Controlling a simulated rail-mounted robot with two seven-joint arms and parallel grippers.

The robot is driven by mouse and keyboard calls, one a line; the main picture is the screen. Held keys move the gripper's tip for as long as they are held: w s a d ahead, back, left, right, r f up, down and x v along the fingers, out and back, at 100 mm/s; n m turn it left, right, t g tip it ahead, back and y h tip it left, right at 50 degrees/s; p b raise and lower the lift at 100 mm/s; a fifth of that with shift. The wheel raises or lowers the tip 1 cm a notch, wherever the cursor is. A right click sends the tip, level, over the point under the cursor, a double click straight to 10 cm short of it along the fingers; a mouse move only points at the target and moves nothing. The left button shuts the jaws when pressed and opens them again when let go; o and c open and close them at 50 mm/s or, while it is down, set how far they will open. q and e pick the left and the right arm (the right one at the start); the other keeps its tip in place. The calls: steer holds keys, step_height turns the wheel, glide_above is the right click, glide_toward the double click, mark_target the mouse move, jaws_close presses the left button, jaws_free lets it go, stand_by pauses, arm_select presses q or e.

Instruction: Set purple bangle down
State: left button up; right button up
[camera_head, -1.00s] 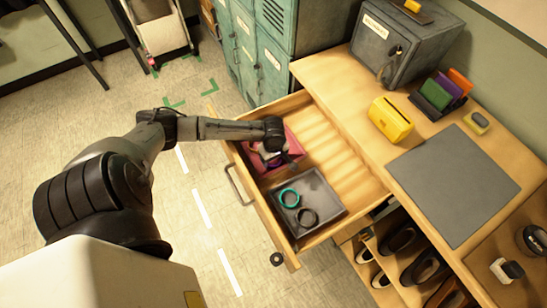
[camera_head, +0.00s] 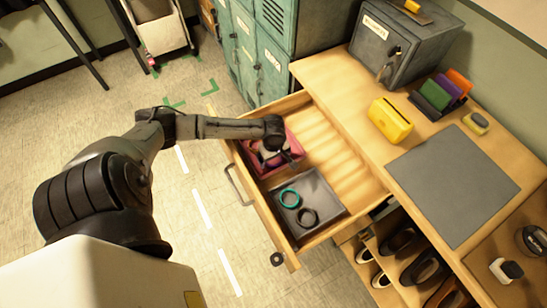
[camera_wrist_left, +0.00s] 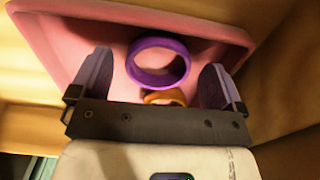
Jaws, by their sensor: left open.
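The purple bangle (camera_wrist_left: 150,79) lies in the pink tray (camera_wrist_left: 62,32), seen in the left wrist view. It sits between the two spread fingers of my left gripper (camera_wrist_left: 157,82), with a gap on each side. An orange bangle (camera_wrist_left: 165,97) shows just beside it, partly hidden by the gripper body. In the head view my left gripper (camera_head: 268,153) reaches down into the pink tray (camera_head: 291,143) in the open drawer, and the arm hides the purple bangle there. My right gripper is in neither view.
In the drawer, a grey tray (camera_head: 325,190) next to the pink one holds a teal bangle (camera_head: 289,198) and a black bangle (camera_head: 307,217). The drawer's far part is empty. A yellow box (camera_head: 390,120), a grey mat (camera_head: 453,185) and a safe (camera_head: 400,45) stand on the top.

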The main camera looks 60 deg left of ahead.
arm_select(q)
step_height(320, 180, up, 11)
steer(key=p, duration=0.1)
steer(key=shift+p, duration=0.35)
steer(key=shift+r, duration=0.1)
